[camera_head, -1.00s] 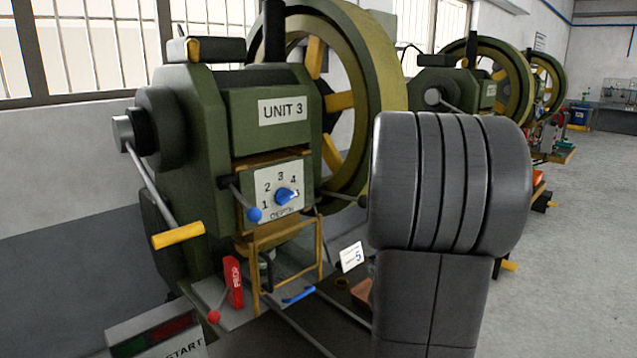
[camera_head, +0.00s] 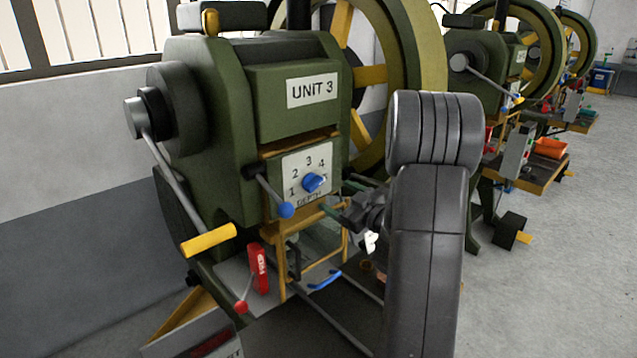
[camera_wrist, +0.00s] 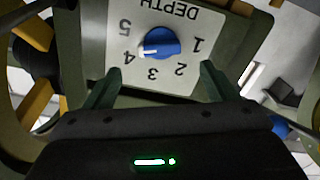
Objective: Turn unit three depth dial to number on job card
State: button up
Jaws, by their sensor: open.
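The Unit 3 depth dial is a blue knob (camera_head: 313,182) on a white plate (camera_head: 297,165) numbered 1 to 5, on the front of the green press. In the wrist view the knob (camera_wrist: 160,43) appears upside down. Its white mark points toward the 4 side; the exact setting is hard to tell. My gripper (camera_wrist: 158,84) is open, its green fingers apart and short of the knob in that view. In the head view the gripper (camera_head: 343,199) is right of and below the dial, empty. The job card (camera_head: 371,242) is mostly hidden behind my arm; it read 5 earlier.
A blue-ball lever (camera_head: 286,210) sticks out left of and below the dial. A yellow guard frame (camera_head: 281,262), a red lever (camera_head: 257,268) and a blue handle (camera_head: 325,280) are below. A yellow-handled crank (camera_head: 208,240) is at left. More presses stand behind right.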

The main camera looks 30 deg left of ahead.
aim_at(318, 186)
jog(key=p+x, duration=0.1)
jog(key=x, duration=0.7)
jog(key=shift+w+a+p, duration=0.15)
jog(key=shift+a+p, duration=0.2)
jog(key=shift+p, duration=0.05)
jog(key=c, duration=1)
